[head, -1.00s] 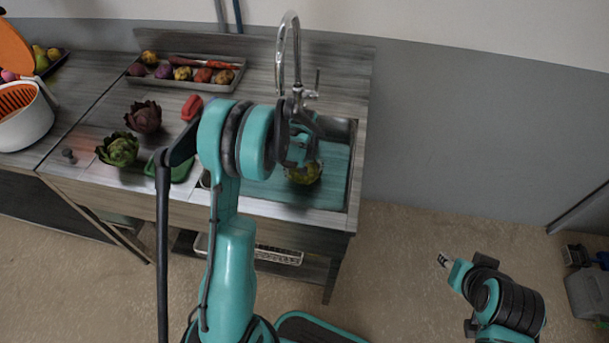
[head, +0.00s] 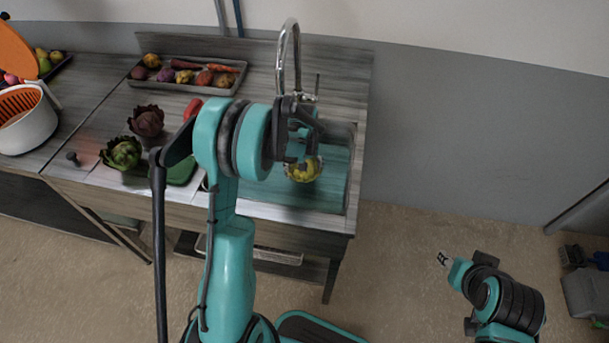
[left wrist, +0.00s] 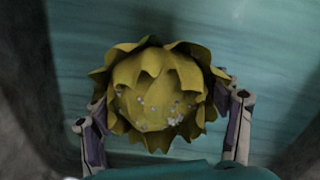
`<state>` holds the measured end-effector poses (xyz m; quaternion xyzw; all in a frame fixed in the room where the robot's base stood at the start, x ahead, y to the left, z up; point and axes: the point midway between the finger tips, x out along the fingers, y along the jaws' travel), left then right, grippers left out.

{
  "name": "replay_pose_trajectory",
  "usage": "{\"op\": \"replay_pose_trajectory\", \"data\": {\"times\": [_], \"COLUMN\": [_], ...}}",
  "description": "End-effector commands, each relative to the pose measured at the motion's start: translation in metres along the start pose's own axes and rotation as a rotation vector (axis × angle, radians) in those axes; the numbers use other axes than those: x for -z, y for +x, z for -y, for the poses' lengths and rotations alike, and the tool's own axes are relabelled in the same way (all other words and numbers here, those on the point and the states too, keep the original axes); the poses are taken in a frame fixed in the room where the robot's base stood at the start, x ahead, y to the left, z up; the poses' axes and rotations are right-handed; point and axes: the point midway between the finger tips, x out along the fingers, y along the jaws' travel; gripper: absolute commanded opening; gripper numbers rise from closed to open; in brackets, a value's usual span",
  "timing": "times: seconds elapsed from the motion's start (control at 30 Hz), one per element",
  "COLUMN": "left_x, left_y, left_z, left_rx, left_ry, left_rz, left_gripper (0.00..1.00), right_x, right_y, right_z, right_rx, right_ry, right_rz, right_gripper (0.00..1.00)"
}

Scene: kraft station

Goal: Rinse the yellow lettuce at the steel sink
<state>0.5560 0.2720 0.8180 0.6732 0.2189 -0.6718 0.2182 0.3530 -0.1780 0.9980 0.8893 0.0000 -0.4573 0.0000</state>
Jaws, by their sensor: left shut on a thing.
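The yellow lettuce (head: 303,170) is over the basin of the steel sink (head: 335,185), below and in front of the tall faucet (head: 296,60). In the left wrist view the lettuce (left wrist: 155,95) is a round head with ruffled leaves and small pale specks on its face. My left gripper (head: 302,158) is shut on it, with one finger at each side; it also shows in the left wrist view (left wrist: 165,125). I cannot tell whether water is running. My right gripper (head: 443,259) is away from the sink, over the floor at the lower right, too small to read.
Left of the sink are a green artichoke (head: 121,153), a purple artichoke (head: 146,121) and a green board (head: 181,172). A tray (head: 180,86) of vegetables lies behind. A white spinner bowl (head: 28,128) stands at the far left. Floor to the right of the counter is open.

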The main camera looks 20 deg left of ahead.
Motion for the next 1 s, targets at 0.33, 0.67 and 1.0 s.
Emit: {"op": "replay_pose_trajectory", "data": {"times": [0.33, 0.67, 1.0], "left_x": [0.0, 0.0, 0.0], "left_y": [-0.032, -0.06, -0.088], "left_z": [0.0, 0.0, 0.0], "left_rx": [0.0, 0.0, 0.0], "left_ry": [0.0, 0.0, 0.0], "left_rz": [0.0, 0.0, 0.0], "left_gripper": [0.44, 0.43, 0.43], "right_x": [0.013, 0.023, 0.034], "right_y": [-0.018, -0.033, -0.048], "right_z": [0.0, 0.0, 0.0], "right_rx": [0.0, 0.0, 0.0], "right_ry": [0.0, 0.0, 0.0], "right_rz": [0.0, 0.0, 0.0], "right_gripper": [0.4, 0.4, 0.4]}}
